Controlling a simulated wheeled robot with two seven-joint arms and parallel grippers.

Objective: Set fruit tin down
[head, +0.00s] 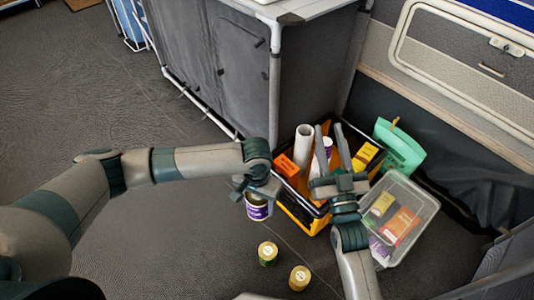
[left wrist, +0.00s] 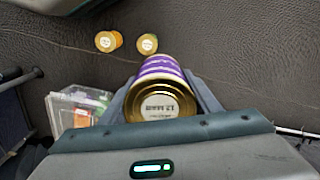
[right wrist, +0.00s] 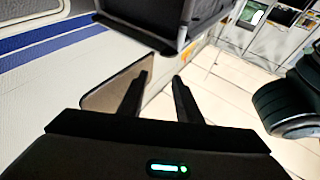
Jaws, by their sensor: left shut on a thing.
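The fruit tin (head: 257,210), with a purple and white label and a gold end, hangs below my left gripper (head: 257,192) in the head view, beside the crate's left side. In the left wrist view the tin (left wrist: 158,107) sits between the two fingers, its printed gold end facing the camera. My left gripper is shut on it. Whether its far end touches the floor cannot be told. My right gripper (head: 328,128) appears over the crate in the head view, fingers apart and empty; its open fingers (right wrist: 161,78) also show in the right wrist view.
Two small gold-lidded tins (head: 267,252) (head: 299,278) stand on the dark floor. A black and yellow crate (head: 296,212) holds packets and a white roll (head: 302,146). A clear box (head: 424,205) stands at its right. A grey cabinet (head: 240,70) is behind. Floor at left is free.

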